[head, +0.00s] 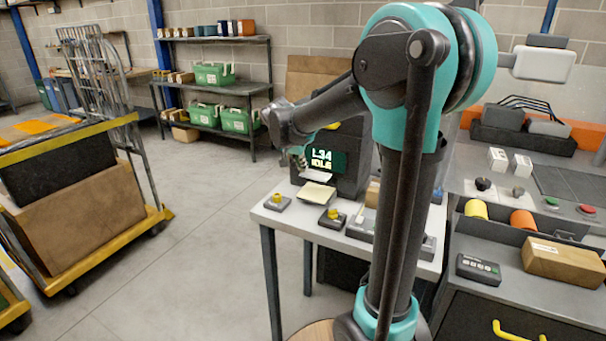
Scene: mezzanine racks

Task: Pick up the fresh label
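A dark machine (350,145) with a lit screen reading "L34 IDLE" stands on the small white table (262,211). A pale paper slip (315,175) shows at the foot of its front. A cream sheet or pad (317,193) lies on the table just in front of it. I cannot tell which of these is the fresh label. My arm stands in front of the table, and its far end with my gripper (298,153) is up near the machine's left side. The fingers are small and partly hidden by my own wrist, so their opening is unclear.
A workbench with spools and a cardboard box (563,262) stands at right. A loaded yellow-edged cart (80,205) is at left. Open floor (200,230) lies between cart and table.

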